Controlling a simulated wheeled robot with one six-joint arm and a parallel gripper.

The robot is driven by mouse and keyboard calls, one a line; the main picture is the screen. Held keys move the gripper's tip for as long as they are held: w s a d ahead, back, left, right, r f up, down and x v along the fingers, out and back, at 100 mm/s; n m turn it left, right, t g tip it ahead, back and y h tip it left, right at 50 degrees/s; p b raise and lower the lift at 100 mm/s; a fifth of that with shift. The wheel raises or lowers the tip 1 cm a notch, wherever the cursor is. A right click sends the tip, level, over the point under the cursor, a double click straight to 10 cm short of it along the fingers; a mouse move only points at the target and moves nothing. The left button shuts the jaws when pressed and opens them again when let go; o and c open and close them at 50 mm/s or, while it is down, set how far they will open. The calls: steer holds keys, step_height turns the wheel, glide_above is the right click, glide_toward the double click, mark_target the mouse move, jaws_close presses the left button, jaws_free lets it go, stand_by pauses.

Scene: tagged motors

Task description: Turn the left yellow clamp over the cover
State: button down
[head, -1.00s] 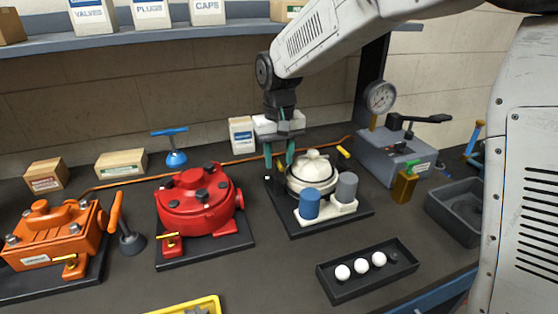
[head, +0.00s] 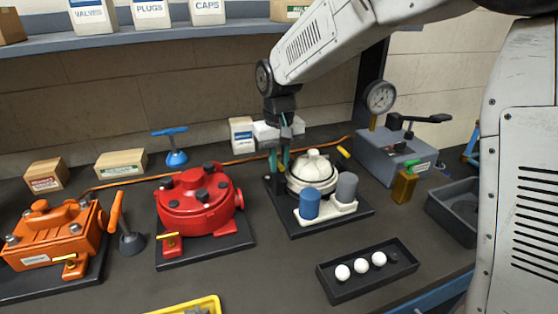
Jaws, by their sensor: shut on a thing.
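The white domed cover (head: 312,170) sits on a housing on a black base plate, right of my gripper. My gripper (head: 278,166) points down at the cover's left rear side, its teal fingers close together. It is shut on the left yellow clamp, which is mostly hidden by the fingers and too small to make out. The right yellow clamp (head: 344,152) shows at the cover's right rear, sticking outward.
A blue cylinder (head: 310,204) and a grey cylinder (head: 347,187) stand in front of the cover. A red pump (head: 196,206) is to the left, a grey gauge box (head: 395,157) to the right. A black tray (head: 345,288) with white balls lies in front.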

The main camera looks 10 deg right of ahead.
steer(key=n, duration=0.4)
steer(key=shift+n, duration=0.4)
steer(key=n, duration=0.9)
steer(key=shift+n, duration=1.8)
steer(key=c, duration=1.4)
jaws_free()
steer(key=shift+o, duration=0.2)
